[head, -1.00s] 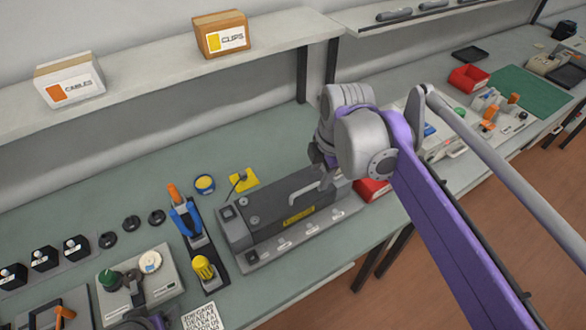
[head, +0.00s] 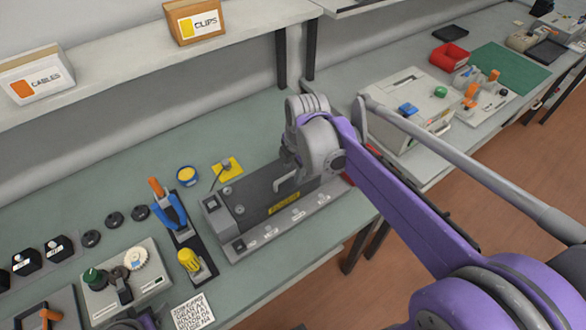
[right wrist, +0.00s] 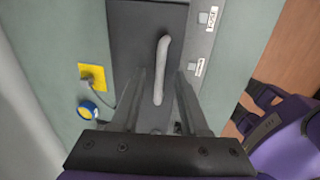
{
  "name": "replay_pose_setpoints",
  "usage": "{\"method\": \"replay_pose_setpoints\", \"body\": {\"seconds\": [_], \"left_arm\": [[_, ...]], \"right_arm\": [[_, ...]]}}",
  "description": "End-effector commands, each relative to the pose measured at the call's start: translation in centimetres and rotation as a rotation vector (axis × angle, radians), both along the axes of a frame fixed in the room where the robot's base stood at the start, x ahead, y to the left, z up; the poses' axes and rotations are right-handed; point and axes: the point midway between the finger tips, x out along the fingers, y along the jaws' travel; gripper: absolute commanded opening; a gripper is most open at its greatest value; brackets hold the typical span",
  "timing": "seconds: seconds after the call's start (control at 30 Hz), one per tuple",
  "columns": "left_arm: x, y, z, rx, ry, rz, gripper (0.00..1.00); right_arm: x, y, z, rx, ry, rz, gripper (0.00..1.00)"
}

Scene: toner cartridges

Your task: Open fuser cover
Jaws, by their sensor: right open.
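The fuser unit is a long dark box on a light grey base plate (head: 240,243) on the bench. Its dark cover (head: 247,203) lies flat and closed, with a yellow label on the front. A pale bar handle (head: 284,181) stands on the cover, partly hidden by my right arm in the head view. My right gripper (right wrist: 160,78) is open and points down over the cover. In the right wrist view, the handle (right wrist: 162,68) appears between its two fingers, and I cannot tell how deep. The fingertips are hidden in the head view.
Left of the unit stand a blue-and-orange tool (head: 169,208) and a yellow knob (head: 189,260). A yellow pad (head: 227,168) with a cable lies behind it. A white printer-like box (head: 408,105) is at right. The shelf (head: 130,62) overhangs the back.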

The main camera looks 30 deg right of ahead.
Motion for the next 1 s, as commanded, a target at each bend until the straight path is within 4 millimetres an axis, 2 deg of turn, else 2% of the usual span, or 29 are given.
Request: {"method": "replay_pose_setpoints", "body": {"seconds": [0.3,0.5,0.57,1.0], "left_arm": [[0.00,0.00,-0.01,0.000,0.000,0.000,0.79],[0.00,0.00,-0.01,0.000,0.000,0.000,0.79],[0.00,0.00,-0.01,0.000,0.000,0.000,0.79],[0.00,0.00,-0.01,0.000,0.000,0.000,0.79]], "right_arm": [[0.05,0.01,-0.27,0.000,0.000,0.000,0.45],[0.05,0.01,-0.26,0.000,0.000,0.000,0.09],[0.05,0.01,-0.26,0.000,0.000,0.000,0.00],[0.05,0.01,-0.25,0.000,0.000,0.000,0.00]]}}
